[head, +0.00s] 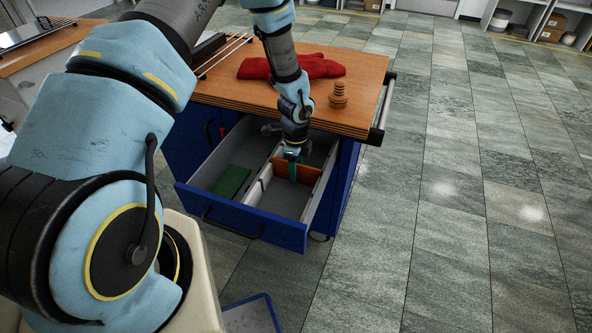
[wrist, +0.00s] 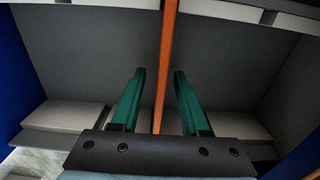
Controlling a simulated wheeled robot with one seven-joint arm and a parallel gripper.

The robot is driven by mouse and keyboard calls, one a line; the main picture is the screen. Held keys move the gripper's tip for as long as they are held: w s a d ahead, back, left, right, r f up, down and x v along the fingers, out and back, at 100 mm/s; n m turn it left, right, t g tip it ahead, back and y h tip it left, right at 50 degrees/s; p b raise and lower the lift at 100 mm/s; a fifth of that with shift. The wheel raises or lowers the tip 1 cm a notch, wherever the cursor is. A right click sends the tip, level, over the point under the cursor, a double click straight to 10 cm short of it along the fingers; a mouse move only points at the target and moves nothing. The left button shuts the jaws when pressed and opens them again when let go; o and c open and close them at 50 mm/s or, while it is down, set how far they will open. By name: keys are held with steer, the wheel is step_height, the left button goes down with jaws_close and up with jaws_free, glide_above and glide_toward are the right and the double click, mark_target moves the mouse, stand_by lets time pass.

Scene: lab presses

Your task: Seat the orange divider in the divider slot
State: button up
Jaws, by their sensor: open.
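The orange divider (head: 307,176) stands upright across the right part of the open drawer (head: 240,217), between a light partition (head: 259,186) and the right drawer wall. My gripper (head: 293,174) reaches down into the drawer at the divider. In the wrist view, the divider (wrist: 167,45) shows as a thin orange strip running between the two green fingers of my gripper (wrist: 159,72). The fingers are open, with a gap visible on each side of the strip. The slot itself is hard to make out, and I cannot tell how deep the divider sits.
A dark green block (head: 231,182) lies in the left compartment. On the wooden top (head: 225,92) are a red glove (head: 300,67) and a wooden screw-like piece (head: 338,96). A bar handle (head: 381,113) juts out at right. The tiled floor (head: 460,170) to the right is clear.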

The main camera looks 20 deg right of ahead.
steer(key=shift+f, duration=0.45)
jaws_close()
stand_by(0.4)
